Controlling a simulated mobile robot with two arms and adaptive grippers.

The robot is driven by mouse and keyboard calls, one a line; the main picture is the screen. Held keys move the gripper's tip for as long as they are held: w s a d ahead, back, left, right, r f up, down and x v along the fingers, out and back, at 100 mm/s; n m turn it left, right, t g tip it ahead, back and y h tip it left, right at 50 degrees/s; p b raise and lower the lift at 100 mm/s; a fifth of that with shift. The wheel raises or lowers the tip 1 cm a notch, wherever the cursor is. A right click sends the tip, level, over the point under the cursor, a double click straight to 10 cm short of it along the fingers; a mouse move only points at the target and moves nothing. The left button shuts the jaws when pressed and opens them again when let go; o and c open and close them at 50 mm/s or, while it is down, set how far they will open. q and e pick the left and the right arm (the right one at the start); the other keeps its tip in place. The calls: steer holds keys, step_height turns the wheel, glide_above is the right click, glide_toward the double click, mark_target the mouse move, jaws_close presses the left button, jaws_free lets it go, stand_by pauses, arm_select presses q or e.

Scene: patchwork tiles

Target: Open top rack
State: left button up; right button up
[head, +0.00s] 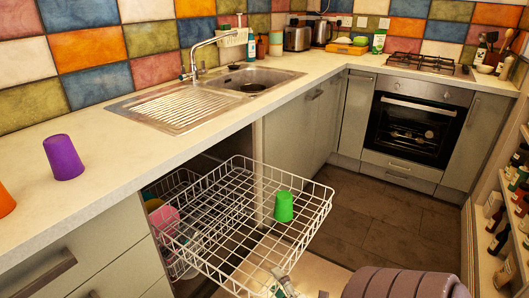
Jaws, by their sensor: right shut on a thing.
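The white wire top rack (215,246) sticks out of the dishwasher opening under the counter, over the lowered door (318,272). A green cup (284,206) stands upside down in it, toward the right side. My right gripper (280,276) is at the rack's near edge, at the bottom of the head view, shut on the rack's wire. My left gripper is not in view.
A lower rack (170,187) with a pink dish (164,216) shows inside the dishwasher. A purple cup (63,157) and an orange cup (5,200) stand on the counter (110,150). Shelves with bottles (497,245) stand at right. The floor (385,215) before the oven is clear.

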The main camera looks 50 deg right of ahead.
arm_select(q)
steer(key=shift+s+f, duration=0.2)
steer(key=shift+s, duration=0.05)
arm_select(e)
steer(key=shift+s+d+r, duration=0.25)
steer(key=shift+s+r, duration=0.15)
steer(key=shift+r, duration=0.05)
steer(key=o, duration=1.6)
steer(key=shift+f, duration=0.1)
steer(key=shift+s+a, duration=0.1)
steer(key=v, duration=0.7)
steer(key=shift+s, duration=0.2)
